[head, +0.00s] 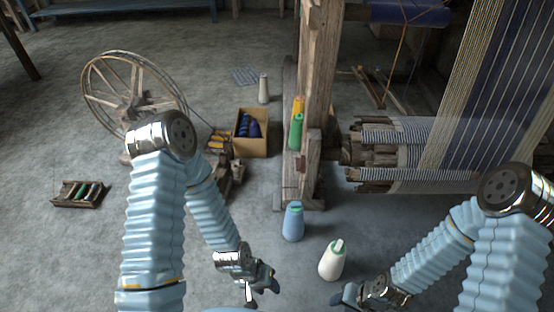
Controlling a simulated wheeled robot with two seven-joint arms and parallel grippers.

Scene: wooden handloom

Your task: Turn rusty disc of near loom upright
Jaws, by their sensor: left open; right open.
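The near wooden loom (318,80) stands at the right, with a thick upright post and a roller (400,150) wound with striped cloth. I cannot make out a rusty disc on it in this view. My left gripper (262,285) is open and empty at the bottom centre, low in the picture and left of the white cone. My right gripper (350,296) is open and empty at the bottom edge, just right of and below the white cone. Both are apart from the loom post. The lower right of the loom is partly hidden by my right arm.
Green (296,132) and orange (299,105) spools sit by the post. A spinning wheel (130,95), cardboard box (250,133) and spool tray (80,194) are left. Left floor is mostly clear.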

